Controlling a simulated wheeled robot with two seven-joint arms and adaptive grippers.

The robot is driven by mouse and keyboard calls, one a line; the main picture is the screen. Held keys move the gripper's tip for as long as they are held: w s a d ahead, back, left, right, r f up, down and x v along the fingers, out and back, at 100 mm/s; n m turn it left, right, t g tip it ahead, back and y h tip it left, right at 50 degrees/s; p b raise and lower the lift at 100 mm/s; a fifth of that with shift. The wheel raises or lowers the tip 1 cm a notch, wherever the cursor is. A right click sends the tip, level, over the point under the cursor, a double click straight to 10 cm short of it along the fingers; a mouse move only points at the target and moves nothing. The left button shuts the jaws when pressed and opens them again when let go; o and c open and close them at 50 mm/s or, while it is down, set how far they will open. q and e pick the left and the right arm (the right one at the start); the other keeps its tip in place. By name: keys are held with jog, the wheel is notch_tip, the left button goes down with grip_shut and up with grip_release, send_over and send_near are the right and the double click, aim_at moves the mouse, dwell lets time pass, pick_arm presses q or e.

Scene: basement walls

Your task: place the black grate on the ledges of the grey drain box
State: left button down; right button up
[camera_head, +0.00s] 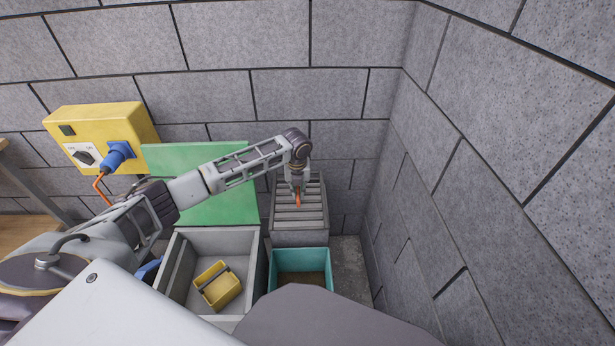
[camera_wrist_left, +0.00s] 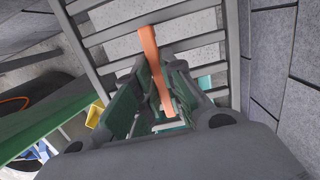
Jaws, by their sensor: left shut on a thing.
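The grate (camera_head: 312,214) is a slatted panel that looks grey here, with an orange handle (camera_head: 298,200) at its middle. My left gripper (camera_head: 297,190) reaches down from above and is shut on the orange handle. In the left wrist view the grate's bars (camera_wrist_left: 190,22) spread beyond the green-padded fingers (camera_wrist_left: 160,105), with the orange handle between them. My right gripper is not in view.
A green panel (camera_head: 215,205) and a yellow switch box (camera_head: 100,125) are at left. A block wall (camera_head: 500,170) closes the right side.

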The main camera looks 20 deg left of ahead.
aim_at(306, 198)
pick_arm(q)
jog(key=shift+d, duration=0.1)
